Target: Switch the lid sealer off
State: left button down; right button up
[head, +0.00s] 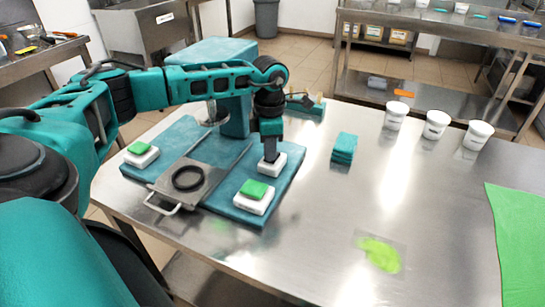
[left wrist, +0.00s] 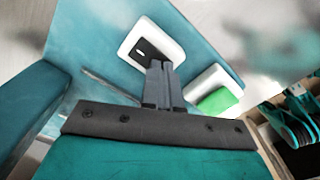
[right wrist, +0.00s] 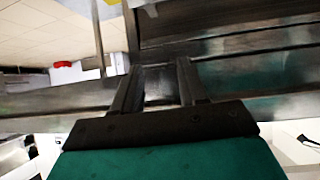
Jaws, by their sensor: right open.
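The lid sealer (head: 225,218) is a teal base with a teal column (head: 235,115) at the back of the steel table. A white switch box (head: 280,168) with a black rocker (left wrist: 145,50) sits on its base. My left gripper (head: 270,154) points down at this box, its fingertips over or against it. In the left wrist view, the left fingers (left wrist: 158,66) are together and empty, beside the rocker; I cannot tell whether they touch. The rocker is mostly hidden in the head view. My right gripper (right wrist: 158,66) is open and empty, away from the sealer.
White boxes with green buttons stand at the base's front corner (head: 254,194) and left corner (head: 142,154). A sliding tray (head: 190,196) with a black ring lies between them. A teal stack (head: 344,148), white cups (head: 436,124), a green smear (head: 380,254) and a green mat (head: 520,235) are rightward.

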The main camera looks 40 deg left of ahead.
pick_arm(q)
jog(key=shift+f, duration=0.25)
jog(key=shift+r+p, duration=2.8)
jog(key=shift+r, duration=0.75)
jog(key=shift+f, duration=0.1)
